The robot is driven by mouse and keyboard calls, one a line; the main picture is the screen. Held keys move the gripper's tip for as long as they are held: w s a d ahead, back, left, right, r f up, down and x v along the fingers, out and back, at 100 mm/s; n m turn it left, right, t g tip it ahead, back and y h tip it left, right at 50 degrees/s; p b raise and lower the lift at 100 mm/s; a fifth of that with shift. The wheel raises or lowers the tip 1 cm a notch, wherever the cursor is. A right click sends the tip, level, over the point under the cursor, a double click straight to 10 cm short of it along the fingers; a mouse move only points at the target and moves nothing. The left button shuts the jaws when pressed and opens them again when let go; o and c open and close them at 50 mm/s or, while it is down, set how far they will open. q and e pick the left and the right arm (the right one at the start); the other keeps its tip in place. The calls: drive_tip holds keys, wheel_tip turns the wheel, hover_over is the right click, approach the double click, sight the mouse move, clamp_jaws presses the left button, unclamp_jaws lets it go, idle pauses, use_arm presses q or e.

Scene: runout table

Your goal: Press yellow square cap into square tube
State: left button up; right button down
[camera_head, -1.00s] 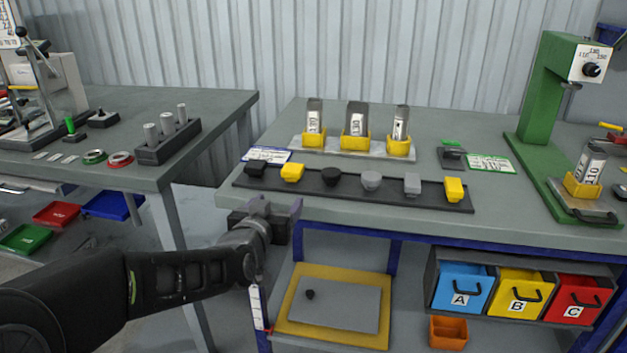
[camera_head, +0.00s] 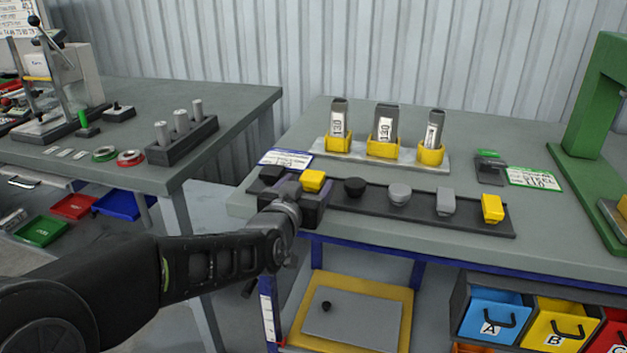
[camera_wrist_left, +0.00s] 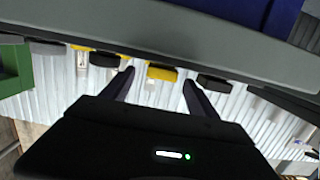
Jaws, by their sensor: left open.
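A yellow square cap (camera_head: 313,180) stands in the dark cap rack (camera_head: 425,208), second from the left. Another yellow cap (camera_head: 492,209) stands at the rack's right end. My left gripper (camera_head: 296,192) is open at the rack's front edge, by the second cap. In the left wrist view the picture is upside down, and a yellow cap (camera_wrist_left: 161,73) shows between the two spread fingertips (camera_wrist_left: 158,79), apart from them. Three grey tubes stand upright in yellow holders behind the rack: left tube (camera_head: 338,118), middle tube (camera_head: 386,120), right tube (camera_head: 434,125). My right gripper is out of view.
Dark and grey caps stand in the same rack, including a black round cap (camera_head: 354,187) and a grey square cap (camera_head: 446,201). A green press (camera_head: 597,110) stands at the right. A second table with a peg block (camera_head: 182,141) is at the left, across a gap.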

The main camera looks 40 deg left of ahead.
sight(316, 172)
use_arm(q)
drive_tip(key=shift+x, duration=1.25)
drive_tip(key=x, duration=0.5)
drive_tip(key=shift+w+a, duration=0.1)
drive_tip(key=shift+a, duration=0.1)
drive_tip(key=c, duration=1.4)
drive_tip(key=shift+c, duration=0.2)
wheel_tip(316, 172, up, 10)
drive_tip(key=p, duration=0.2)
drive_tip(key=shift+r, duration=0.1)
